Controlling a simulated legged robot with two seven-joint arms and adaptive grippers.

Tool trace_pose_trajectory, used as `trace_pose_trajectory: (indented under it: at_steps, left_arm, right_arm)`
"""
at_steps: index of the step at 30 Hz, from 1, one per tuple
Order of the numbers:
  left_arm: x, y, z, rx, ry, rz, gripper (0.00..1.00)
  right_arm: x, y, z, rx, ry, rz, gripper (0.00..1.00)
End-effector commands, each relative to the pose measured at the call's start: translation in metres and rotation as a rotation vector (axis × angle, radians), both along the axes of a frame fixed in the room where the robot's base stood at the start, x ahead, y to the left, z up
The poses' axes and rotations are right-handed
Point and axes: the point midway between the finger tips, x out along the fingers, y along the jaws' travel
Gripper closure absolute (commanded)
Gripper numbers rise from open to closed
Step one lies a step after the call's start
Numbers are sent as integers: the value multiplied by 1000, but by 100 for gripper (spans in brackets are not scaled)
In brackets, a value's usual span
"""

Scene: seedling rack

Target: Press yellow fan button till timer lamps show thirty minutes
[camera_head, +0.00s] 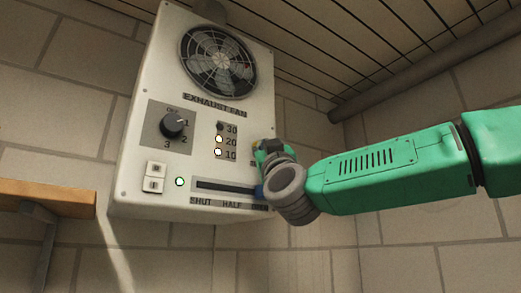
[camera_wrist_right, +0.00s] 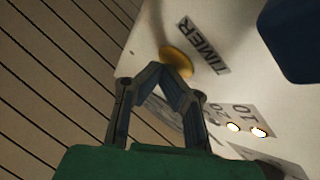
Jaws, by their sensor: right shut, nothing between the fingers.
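The white exhaust fan box (camera_head: 150,110) hangs on the wall in the head view. Of its timer lamps, the 10 lamp (camera_head: 218,152) and the 20 lamp (camera_head: 219,139) are lit, while the 30 lamp (camera_head: 220,127) is dark. The yellow button (camera_wrist_right: 176,61), by the TIMER label, shows in the wrist view; my right gripper mostly hides it in the head view. My right gripper (camera_wrist_right: 172,70) is shut and empty, its tips overlapping the button's near edge. I cannot tell whether they press it. My left gripper is out of view.
A wooden shelf (camera_head: 45,196) is at left.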

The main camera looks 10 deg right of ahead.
Motion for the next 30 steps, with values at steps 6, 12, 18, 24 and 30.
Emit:
trace_pose_trajectory:
  at_steps: [6, 12, 18, 24, 30]
  left_arm:
    - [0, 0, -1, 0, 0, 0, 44]
    - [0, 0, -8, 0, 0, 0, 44]
    - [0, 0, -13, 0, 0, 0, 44]
    - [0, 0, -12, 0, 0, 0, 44]
    - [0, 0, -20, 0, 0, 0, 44]
  right_arm:
    - [0, 0, -1, 0, 1, 0, 100]
    - [-8, -3, -2, -1, 0, 1, 100]
    - [-16, -6, -2, 0, 0, 0, 100]
    - [-16, -6, -1, 0, 1, 0, 100]
    - [-25, -9, -2, 0, -1, 0, 100]
